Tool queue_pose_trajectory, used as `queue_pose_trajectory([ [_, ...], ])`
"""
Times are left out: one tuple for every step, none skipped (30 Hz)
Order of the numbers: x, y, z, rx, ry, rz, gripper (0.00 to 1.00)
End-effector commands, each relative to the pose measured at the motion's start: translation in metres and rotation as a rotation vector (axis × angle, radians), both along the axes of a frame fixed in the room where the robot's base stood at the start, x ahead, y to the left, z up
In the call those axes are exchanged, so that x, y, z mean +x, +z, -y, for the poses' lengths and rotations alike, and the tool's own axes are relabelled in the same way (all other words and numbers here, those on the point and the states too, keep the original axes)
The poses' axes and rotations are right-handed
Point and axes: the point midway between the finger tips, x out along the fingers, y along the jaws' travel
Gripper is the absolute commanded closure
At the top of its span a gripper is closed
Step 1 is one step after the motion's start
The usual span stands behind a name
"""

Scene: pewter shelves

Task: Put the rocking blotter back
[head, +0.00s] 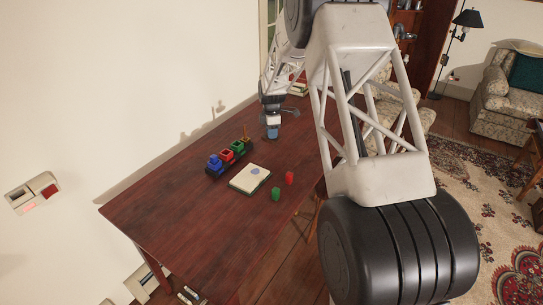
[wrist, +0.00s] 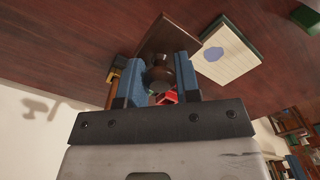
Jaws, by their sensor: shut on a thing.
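In the wrist view my gripper (wrist: 160,72) has its two blue fingers closed on the dark round knob of the rocking blotter (wrist: 187,72). The blotter's flat brown body (wrist: 167,36) extends past the fingertips; part of it is hidden by the fingers. In the head view my gripper (head: 272,132) is over the far part of the dark red table (head: 165,215), behind the toy train. The blotter cannot be made out clearly there. I cannot tell whether it touches the table.
A toy train (head: 230,150) with blue, red and green blocks stands near the wall. An open notebook (head: 249,179) with a blue-grey oval lies in front of it. A green block (head: 276,194) and a red block (head: 290,178) are beside the notebook. The table's near left is clear.

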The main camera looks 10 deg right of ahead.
Motion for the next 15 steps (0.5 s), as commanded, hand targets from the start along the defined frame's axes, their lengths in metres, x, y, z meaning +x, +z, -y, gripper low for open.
queue_pose_trajectory([
  [0.0, -0.006, 0.0, 0.0, 0.0, -0.001, 0.88],
  [0.0, -0.009, 0.0, 0.0, 0.0, -0.001, 0.88],
  [0.0, -0.014, 0.0, 0.0, 0.0, -0.002, 0.88],
  [0.0, -0.019, 0.0, 0.0, 0.0, -0.002, 0.88],
  [-0.001, -0.023, 0.0, 0.001, 0.0, -0.003, 0.88],
  [0.0, -0.029, 0.0, 0.001, 0.0, -0.003, 0.88],
  [0.0, -0.033, 0.0, 0.001, 0.0, -0.002, 0.88],
  [0.0, -0.037, 0.0, 0.001, 0.0, -0.001, 0.88],
  [0.0, -0.042, 0.0, 0.001, 0.0, -0.001, 0.88],
  [0.0, -0.045, 0.0, 0.001, 0.0, -0.001, 0.88],
  [0.0, -0.049, 0.0, 0.001, 0.0, -0.001, 0.88],
  [0.0, -0.052, 0.0, 0.001, 0.0, -0.001, 0.88],
  [0.0, -0.054, 0.0, 0.001, 0.0, -0.001, 0.88],
  [0.0, -0.056, 0.0, 0.001, 0.0, 0.0, 0.88],
  [0.0, -0.057, 0.0, 0.001, 0.0, 0.0, 0.88],
])
